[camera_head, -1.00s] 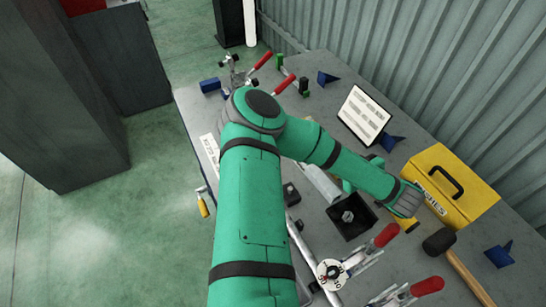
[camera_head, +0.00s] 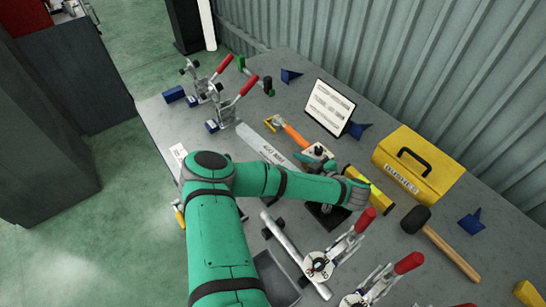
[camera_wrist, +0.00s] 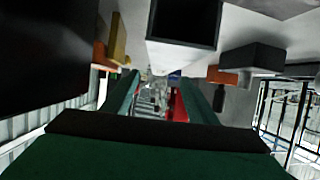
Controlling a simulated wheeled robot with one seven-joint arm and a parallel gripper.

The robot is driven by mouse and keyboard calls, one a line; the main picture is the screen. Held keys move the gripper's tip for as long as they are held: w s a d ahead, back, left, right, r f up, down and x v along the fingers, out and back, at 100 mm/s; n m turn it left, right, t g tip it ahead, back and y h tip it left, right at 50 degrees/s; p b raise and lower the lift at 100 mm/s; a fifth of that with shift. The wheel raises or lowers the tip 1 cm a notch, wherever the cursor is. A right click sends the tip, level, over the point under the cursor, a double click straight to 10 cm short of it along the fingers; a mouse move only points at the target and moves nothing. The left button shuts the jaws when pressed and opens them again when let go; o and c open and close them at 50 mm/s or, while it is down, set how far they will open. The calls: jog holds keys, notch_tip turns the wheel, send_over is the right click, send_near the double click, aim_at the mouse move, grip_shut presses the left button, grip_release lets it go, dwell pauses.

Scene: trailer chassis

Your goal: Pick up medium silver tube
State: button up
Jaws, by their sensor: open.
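A silver tube (camera_head: 284,243) lies diagonally on the near part of the workbench in the head view, on dark supports. Its lower end is beside a toggle clamp with a round dial. I cannot tell its size against other tubes. My arm reaches right across the bench, above and beyond the tube's upper end. In the wrist view, my gripper (camera_wrist: 160,80) has its two teal fingers apart, with nothing held between them. The fingers are largely hidden by my wrist in the head view. I cannot make out the tube in the wrist view.
The grey workbench (camera_head: 160,125) holds red-handled clamps (camera_head: 238,100), a yellow case (camera_head: 418,165), a hammer (camera_head: 440,240), a tilted sign (camera_head: 329,108) and a long silver bar (camera_head: 262,146). A dark box sits under my wrist. A corrugated wall (camera_head: 400,60) stands behind.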

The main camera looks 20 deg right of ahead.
aim_at(275, 155)
jog(key=shift+w+a+f, duration=0.1)
jog(key=shift+w+a, duration=0.25)
jog(key=shift+x, duration=2.55)
grip_shut()
